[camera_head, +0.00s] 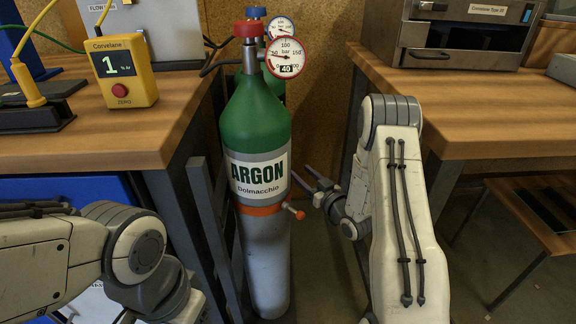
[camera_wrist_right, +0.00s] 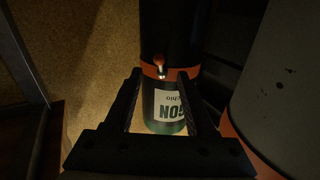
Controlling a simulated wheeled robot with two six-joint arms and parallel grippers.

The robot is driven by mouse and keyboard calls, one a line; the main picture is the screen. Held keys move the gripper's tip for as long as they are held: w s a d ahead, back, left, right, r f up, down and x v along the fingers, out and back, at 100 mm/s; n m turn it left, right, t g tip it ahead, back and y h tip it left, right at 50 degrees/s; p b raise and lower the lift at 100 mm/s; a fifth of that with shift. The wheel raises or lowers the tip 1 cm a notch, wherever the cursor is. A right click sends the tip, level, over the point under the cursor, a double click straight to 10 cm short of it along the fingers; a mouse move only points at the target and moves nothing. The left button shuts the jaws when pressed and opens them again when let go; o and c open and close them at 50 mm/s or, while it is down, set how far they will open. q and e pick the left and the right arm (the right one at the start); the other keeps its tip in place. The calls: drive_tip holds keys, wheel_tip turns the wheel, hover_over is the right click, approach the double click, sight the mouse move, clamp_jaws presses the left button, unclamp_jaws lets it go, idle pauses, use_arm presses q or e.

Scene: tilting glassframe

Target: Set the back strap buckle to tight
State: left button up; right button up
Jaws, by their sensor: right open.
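The back cylinder stands mostly hidden behind the front argon cylinder (camera_head: 255,140) in the head view; its gauge (camera_head: 281,27) shows. In the right wrist view the back cylinder (camera_wrist_right: 170,30) has an orange back strap (camera_wrist_right: 184,72) with a small red-tipped buckle lever (camera_wrist_right: 160,65). My right gripper (camera_head: 299,169) is behind and right of the front cylinder. In the right wrist view its open fingers (camera_wrist_right: 160,74) lie either side of the buckle in the picture; I cannot tell whether they touch it. My left arm shows at lower left, its gripper out of view.
The front cylinder has its own orange strap (camera_head: 260,209) and lever (camera_head: 295,211); it stands close to my right gripper in the wrist view (camera_wrist_right: 285,80). Wooden benches stand left (camera_head: 95,140) and right (camera_head: 490,110), with a yellow meter (camera_head: 121,72) on the left one.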

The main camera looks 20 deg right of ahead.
drive_tip(key=b+x, duration=0.1)
drive_tip(key=x, duration=0.6)
drive_tip(key=shift+w, duration=0.2)
clamp_jaws()
